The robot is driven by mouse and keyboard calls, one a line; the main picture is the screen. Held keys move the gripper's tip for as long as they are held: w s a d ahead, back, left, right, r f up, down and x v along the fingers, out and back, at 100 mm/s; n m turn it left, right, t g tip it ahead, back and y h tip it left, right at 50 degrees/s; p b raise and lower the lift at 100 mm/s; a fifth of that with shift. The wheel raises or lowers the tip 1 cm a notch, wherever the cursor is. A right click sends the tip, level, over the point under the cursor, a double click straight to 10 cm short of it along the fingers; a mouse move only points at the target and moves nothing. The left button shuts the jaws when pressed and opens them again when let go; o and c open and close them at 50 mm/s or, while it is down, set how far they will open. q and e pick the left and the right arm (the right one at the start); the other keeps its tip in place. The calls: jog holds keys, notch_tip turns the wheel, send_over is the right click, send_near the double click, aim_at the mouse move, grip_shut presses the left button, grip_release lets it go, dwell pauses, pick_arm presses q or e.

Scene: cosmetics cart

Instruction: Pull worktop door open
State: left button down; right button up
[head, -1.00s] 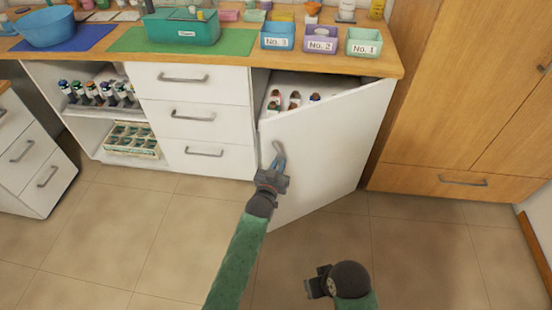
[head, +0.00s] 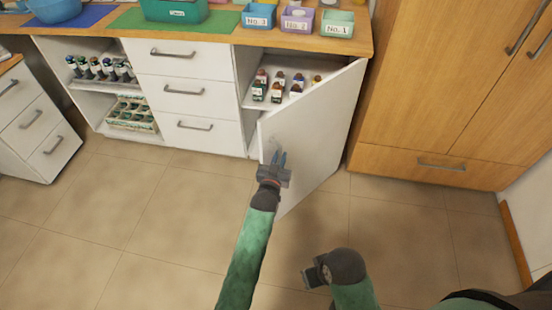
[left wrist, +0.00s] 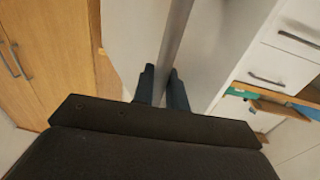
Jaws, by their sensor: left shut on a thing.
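The worktop door (head: 310,135) is a white panel hinged on its right side, standing part open under the worktop. My left gripper (head: 279,160) is at the door's outer face, near its free left edge. In the left wrist view its two fingers (left wrist: 160,88) are shut around a grey bar, which looks like the door handle (left wrist: 176,40). The white panel shows on both sides of the bar. In the head view the fingers mostly hide the handle. My right gripper (head: 313,277) is low over the floor, away from the door; its fingers are unclear.
Small bottles (head: 277,92) stand on the shelf behind the door. White drawers (head: 185,87) are left of it, and a wooden wardrobe (head: 435,100) is to the right. Bins (head: 297,20) stand on the worktop (head: 222,40). The tiled floor (head: 165,215) in front is clear.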

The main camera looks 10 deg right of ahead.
pick_arm(q)
jog(key=shift+s+d+r, duration=0.1)
jog(key=shift+d+r, duration=0.05)
pick_arm(e)
jog(key=shift+d, duration=0.1)
pick_arm(q)
jog(key=c, duration=1.7)
grip_release()
jog(key=shift+o, duration=1.1)
jog(key=shift+d, duration=0.1)
pick_arm(e)
jog(key=shift+s, duration=0.1)
jog(key=shift+f, duration=0.1)
